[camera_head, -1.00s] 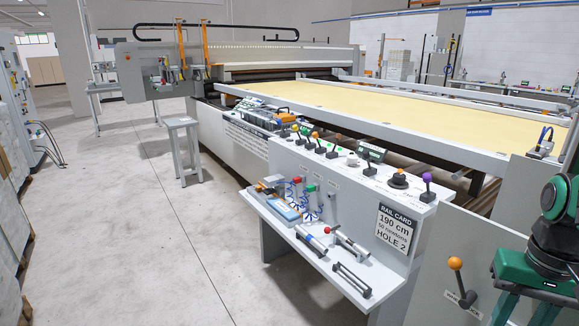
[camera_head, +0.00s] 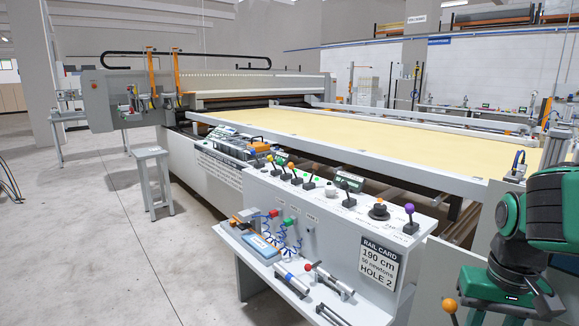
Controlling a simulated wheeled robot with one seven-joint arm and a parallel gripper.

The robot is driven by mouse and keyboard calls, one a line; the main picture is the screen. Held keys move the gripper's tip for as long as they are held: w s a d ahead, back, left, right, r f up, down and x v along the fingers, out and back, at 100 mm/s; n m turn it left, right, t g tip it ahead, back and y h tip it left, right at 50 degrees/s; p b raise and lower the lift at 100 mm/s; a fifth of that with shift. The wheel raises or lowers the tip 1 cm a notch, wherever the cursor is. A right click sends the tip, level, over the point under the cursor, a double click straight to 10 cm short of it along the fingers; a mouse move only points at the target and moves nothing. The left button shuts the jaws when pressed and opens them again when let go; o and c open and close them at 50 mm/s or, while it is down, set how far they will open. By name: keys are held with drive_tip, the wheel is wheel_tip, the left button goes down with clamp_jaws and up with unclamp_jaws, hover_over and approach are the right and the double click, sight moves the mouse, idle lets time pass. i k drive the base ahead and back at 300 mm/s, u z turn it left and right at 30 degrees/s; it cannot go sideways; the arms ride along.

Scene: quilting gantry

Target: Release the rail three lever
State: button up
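A row of small levers stands on the sloped console. Another lever with an orange knob (camera_head: 449,306) shows at the bottom edge, low on a grey panel. The labels are too small to read, so I cannot tell which is the rail three lever. My green and black arm rises at the right; my gripper is out of view.
A shelf below the console holds tools, a blue box (camera_head: 262,248) and coiled blue hoses. A rail card (camera_head: 378,264) reads 190 cm, hole 2. A long yellow bed (camera_head: 380,140) lies behind. A grey stool (camera_head: 152,154) stands left; the floor there is clear.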

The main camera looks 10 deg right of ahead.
sight(291, 165)
drive_tip(key=i, duration=0.3)
drive_tip(key=u, duration=0.55)
drive_tip(key=k, duration=1.3)
drive_tip(key=u, duration=0.15)
drive_tip(key=i, duration=2.2)
drive_tip(key=u, duration=0.1)
